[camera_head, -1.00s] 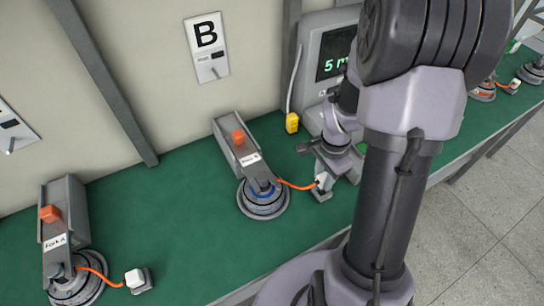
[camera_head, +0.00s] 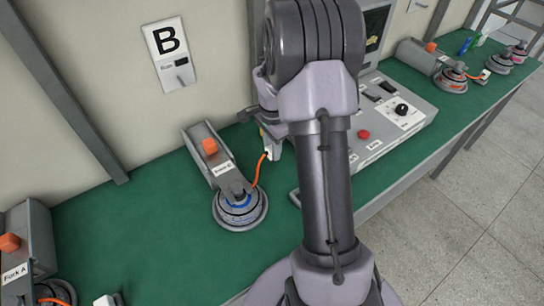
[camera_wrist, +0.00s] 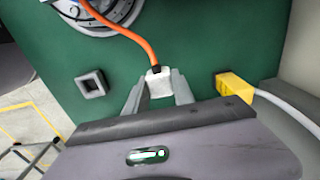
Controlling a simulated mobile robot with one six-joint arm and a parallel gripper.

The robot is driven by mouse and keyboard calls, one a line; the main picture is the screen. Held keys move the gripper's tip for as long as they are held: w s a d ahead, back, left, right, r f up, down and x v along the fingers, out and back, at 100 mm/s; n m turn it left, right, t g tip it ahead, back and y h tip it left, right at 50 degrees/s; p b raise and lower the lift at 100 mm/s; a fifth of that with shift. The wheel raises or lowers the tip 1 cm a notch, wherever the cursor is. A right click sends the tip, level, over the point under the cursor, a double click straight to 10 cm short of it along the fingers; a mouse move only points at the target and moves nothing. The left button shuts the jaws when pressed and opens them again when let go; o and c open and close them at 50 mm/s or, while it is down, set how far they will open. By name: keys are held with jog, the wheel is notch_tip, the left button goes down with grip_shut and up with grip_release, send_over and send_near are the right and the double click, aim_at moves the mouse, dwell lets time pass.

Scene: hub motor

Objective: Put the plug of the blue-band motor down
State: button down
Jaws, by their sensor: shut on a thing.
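My gripper (camera_wrist: 158,92) is shut on the white plug (camera_wrist: 160,80) in the wrist view, with one finger on each side. An orange cable (camera_wrist: 135,37) runs from the plug to the blue-band motor (camera_head: 240,207), which sits at the end of its grey fork in the head view. The motor's edge also shows in the wrist view (camera_wrist: 105,14). A small grey square holder (camera_wrist: 92,85) with an open top stands empty on the green table, left of the plug. In the head view my arm hides most of the gripper, and the holder is not seen.
A yellow connector (camera_wrist: 234,86) on a white cable is right of the plug. A grey console (camera_head: 400,110) with a red button and a black knob stands right of my arm. Another fork (camera_head: 28,240) is at the left. Green table (camera_head: 130,225) lies clear between the forks.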

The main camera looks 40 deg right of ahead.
jog(key=shift+w+f+b, duration=0.15)
jog(key=shift+f+b, duration=0.95)
jog(key=shift+f, duration=0.85)
jog(key=c, duration=1.1)
grip_release()
jog(key=shift+o, duration=0.2)
